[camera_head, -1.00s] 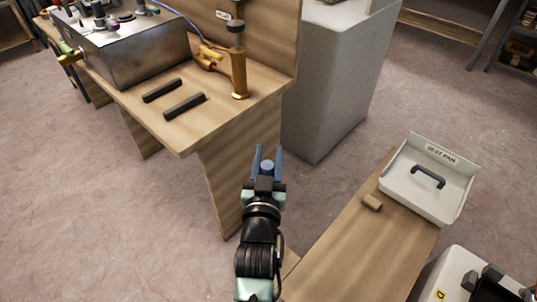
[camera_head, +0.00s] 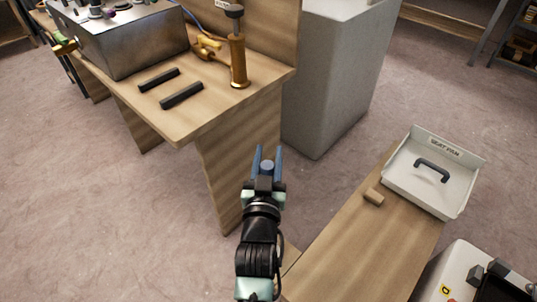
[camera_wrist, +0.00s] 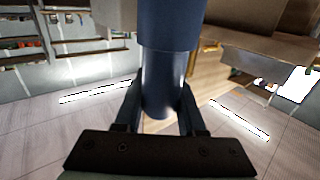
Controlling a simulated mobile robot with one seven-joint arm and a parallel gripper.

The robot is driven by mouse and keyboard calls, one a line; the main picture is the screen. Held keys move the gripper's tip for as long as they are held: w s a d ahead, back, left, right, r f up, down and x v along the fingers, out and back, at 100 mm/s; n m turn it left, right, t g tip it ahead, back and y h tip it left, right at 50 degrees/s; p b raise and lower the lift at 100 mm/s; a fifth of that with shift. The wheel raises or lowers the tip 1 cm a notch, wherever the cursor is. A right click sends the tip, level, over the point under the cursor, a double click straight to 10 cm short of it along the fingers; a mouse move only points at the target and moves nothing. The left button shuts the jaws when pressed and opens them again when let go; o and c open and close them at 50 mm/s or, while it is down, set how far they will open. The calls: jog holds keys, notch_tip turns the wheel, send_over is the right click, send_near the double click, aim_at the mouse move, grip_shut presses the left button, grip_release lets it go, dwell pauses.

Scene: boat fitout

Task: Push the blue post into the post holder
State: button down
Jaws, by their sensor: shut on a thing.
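My gripper (camera_head: 266,163) is in the lower middle of the head view, in front of the near end of the wooden bench. Its fingers are shut on the blue post (camera_wrist: 165,75). In the wrist view the post rises between the fingers as a dark blue cylinder, with a narrower lower part and a wider upper part cut off by the top edge. In the head view only the round end of the post (camera_head: 267,166) shows between the fingertips. I cannot pick out the post holder with certainty in either view.
A wooden bench (camera_head: 215,112) at upper left carries a metal box (camera_head: 130,45), two black bars and a brass upright cylinder (camera_head: 238,62). A grey cabinet (camera_head: 330,90) stands beside it.

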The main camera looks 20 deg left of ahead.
notch_tip(320, 180, down, 6)
jog(key=b, duration=0.5)
jog(key=shift+f+b, duration=0.25)
jog(key=shift+b, duration=0.15)
dwell(0.6)
jog(key=shift+c, duration=2.4)
grip_release()
jog(key=shift+o, duration=0.3)
jog(key=shift+f, duration=0.2)
jog(key=p+v, duration=0.3)
jog(key=v, duration=1)
jog(key=shift+r, duration=0.2)
